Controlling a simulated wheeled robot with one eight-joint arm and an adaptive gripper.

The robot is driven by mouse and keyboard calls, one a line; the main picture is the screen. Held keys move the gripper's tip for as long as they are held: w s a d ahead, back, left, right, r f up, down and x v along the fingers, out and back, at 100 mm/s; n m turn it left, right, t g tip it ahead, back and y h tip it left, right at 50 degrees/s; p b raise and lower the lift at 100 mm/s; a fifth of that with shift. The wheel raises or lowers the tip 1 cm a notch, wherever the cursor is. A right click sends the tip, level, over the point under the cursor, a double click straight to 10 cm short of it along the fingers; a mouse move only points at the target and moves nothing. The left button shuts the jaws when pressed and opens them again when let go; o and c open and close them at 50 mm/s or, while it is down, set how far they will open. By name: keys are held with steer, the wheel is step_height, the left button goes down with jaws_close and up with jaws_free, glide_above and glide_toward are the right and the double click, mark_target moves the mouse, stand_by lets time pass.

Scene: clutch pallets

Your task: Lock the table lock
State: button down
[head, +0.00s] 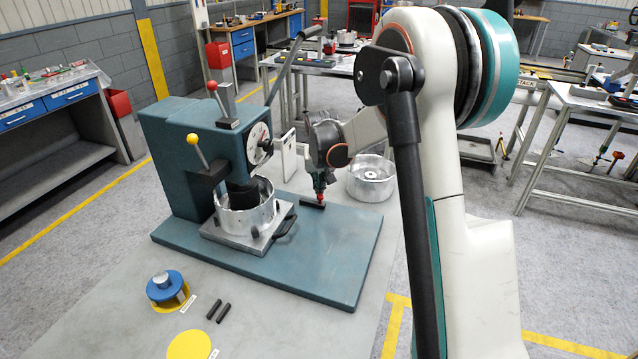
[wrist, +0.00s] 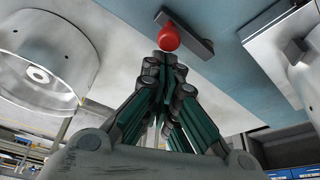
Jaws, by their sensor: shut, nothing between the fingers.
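A short dark bar (head: 313,203) with a red ball knob (head: 321,197), seemingly the table lock, sits on the blue-green base plate (head: 340,250) of the press. In the wrist view the red knob (wrist: 168,38) stands just beyond my fingertips, with the dark bar (wrist: 196,38) behind it. My gripper (head: 321,186) points down at the knob, its fingers closed together and empty. It also shows in the wrist view (wrist: 166,62). I cannot tell whether the tips touch the knob.
The press (head: 185,150) has red- and yellow-knobbed levers and a metal drum (head: 245,215) on a square plate. Another drum (head: 371,180) stands behind the base plate, right of my gripper. A blue part (head: 165,288), yellow disc (head: 188,346) and dark pins (head: 218,312) lie in front.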

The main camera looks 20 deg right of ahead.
mark_target(318, 195)
steer(key=shift+s+a+m, duration=0.1)
steer(key=shift+s+m, duration=0.25)
steer(key=shift+m, duration=0.35)
steer(key=s+m, duration=0.1)
steer(key=m, duration=0.1)
steer(key=s+a+m+g+h+p, duration=0.1)
steer(key=m, duration=0.1)
steer(key=shift+a+m+h, duration=0.15)
steer(key=shift+m+h, duration=0.15)
steer(key=shift+s+a+p, duration=0.15)
steer(key=shift+s+a, duration=0.1)
steer(key=shift+a, duration=0.3)
steer(key=shift+s+a+p, duration=0.15)
steer(key=shift+s+a, duration=0.1)
steer(key=shift+a, duration=0.25)
steer(key=shift+s+a, duration=0.1)
steer(key=shift+a, duration=0.65)
steer(key=shift+s+d, duration=0.1)
steer(key=shift+d, duration=0.3)
steer(key=d, duration=0.1)
steer(key=s+d, duration=0.1)
steer(key=shift+d+r, duration=0.15)
steer(key=shift+d, duration=0.25)
steer(key=w+a+r+p, duration=0.1)
steer(key=a+r+p, duration=0.2)
steer(key=r, duration=0.6)
steer(key=shift+r, duration=0.25)
